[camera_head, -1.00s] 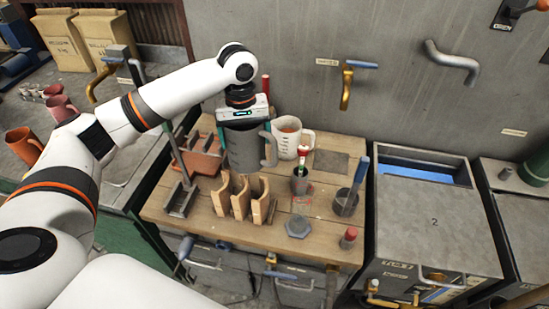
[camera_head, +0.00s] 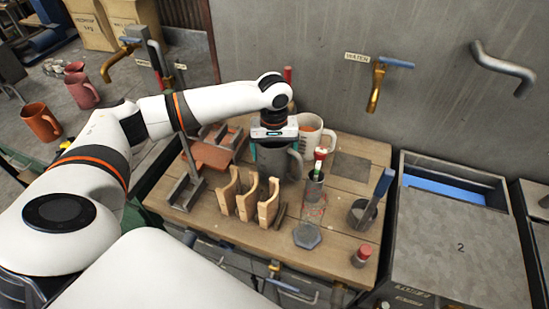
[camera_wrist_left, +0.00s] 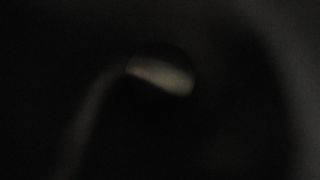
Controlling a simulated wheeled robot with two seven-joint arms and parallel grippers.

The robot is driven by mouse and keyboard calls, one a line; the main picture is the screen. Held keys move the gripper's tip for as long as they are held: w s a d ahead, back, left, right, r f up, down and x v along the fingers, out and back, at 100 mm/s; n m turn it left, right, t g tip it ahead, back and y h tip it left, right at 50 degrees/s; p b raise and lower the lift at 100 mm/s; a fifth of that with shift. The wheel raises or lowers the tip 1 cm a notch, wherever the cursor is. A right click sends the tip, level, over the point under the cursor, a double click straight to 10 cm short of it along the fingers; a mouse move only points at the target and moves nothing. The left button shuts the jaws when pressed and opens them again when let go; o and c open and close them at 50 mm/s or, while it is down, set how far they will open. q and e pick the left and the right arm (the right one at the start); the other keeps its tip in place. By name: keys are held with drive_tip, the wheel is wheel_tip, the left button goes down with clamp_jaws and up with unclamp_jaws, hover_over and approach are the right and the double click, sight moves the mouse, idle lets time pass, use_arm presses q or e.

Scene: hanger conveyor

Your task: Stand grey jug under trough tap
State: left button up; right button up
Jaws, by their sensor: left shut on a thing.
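The grey jug (camera_head: 272,165) is upright on or just above the wooden table, behind the wooden rack; its base is partly hidden, so I cannot tell if it touches. My left gripper (camera_head: 274,143) points down and is shut on the jug at its upper part. The jug's handle is on its right side. A brass tap with a blue lever (camera_head: 376,85), labelled WATER, is on the wall to the right. Another brass tap (camera_head: 118,60) is at the far left. I cannot tell which is the trough tap. The left wrist view is almost black. My right gripper is not visible.
A white jug (camera_head: 312,130) stands close behind the grey jug. The wooden rack (camera_head: 247,200), a cup with a red-topped tool (camera_head: 315,188) and a dark pot (camera_head: 361,214) are near. A grey tank (camera_head: 457,245) stands right. Terracotta mugs (camera_head: 41,122) are left.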

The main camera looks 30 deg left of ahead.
use_arm(q)
drive_tip(key=shift+f, duration=1.75)
drive_tip(key=o, duration=0.8)
drive_tip(key=shift+f, duration=0.1)
